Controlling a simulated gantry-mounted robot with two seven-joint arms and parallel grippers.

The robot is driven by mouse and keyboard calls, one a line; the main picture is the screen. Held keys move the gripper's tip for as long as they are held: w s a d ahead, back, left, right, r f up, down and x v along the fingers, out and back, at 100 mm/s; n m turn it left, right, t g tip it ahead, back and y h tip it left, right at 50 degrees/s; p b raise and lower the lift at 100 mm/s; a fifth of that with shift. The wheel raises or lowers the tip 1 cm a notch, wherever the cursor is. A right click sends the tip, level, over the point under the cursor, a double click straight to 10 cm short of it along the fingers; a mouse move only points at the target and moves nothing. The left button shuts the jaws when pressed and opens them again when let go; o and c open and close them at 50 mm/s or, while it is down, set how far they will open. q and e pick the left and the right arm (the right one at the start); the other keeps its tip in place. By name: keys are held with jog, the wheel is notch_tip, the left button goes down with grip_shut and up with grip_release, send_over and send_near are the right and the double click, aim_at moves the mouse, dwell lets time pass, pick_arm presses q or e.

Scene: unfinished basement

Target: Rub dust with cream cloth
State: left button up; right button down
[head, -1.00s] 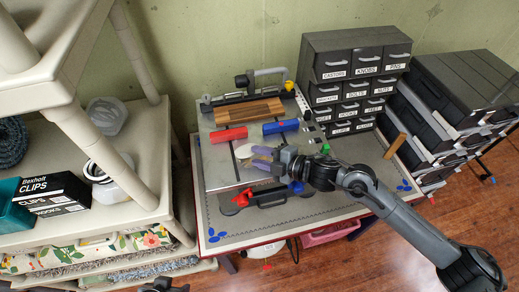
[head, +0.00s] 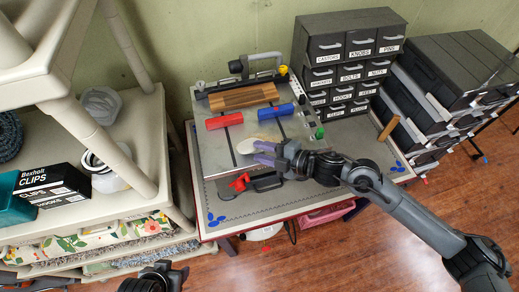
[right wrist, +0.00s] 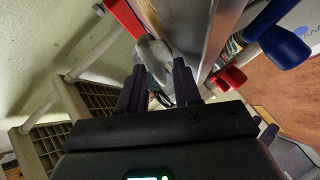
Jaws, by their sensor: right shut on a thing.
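The cream cloth (head: 248,145) is a small pale bunch on the grey metal plate (head: 211,154) of the worktable. My right gripper (head: 263,152), with purple fingers, is shut on the cloth, low over the plate near its front edge. In the right wrist view the cloth (right wrist: 153,52) shows between the fingertips (right wrist: 155,75), against the plate. I cannot make out dust clearly. My left gripper (head: 158,279) shows only in part at the bottom edge of the head view, away from the table; its jaws are unclear.
A red-handled clamp (head: 240,181) is in front. Labelled drawers (head: 346,62) stand at the back right, a shelf (head: 110,214) at left.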

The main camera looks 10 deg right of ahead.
aim_at(263, 138)
jog(key=shift+w+d+f, duration=0.15)
jog(key=shift+d, duration=0.65)
jog(key=shift+w, duration=0.5)
jog(key=shift+w+b, duration=0.3)
jog(key=shift+w, duration=0.5)
jog(key=shift+w+a, duration=0.25)
jog(key=shift+w, duration=0.2)
jog(key=shift+w+a+b, duration=0.15)
jog(key=shift+w+b, duration=0.25)
jog(key=shift+w, duration=0.45)
jog(key=shift+w+a+b, duration=0.15)
jog(key=shift+w+b, duration=0.25)
jog(key=shift+w, duration=0.4)
jog(key=shift+w+d, duration=0.1)
jog(key=shift+d, duration=0.05)
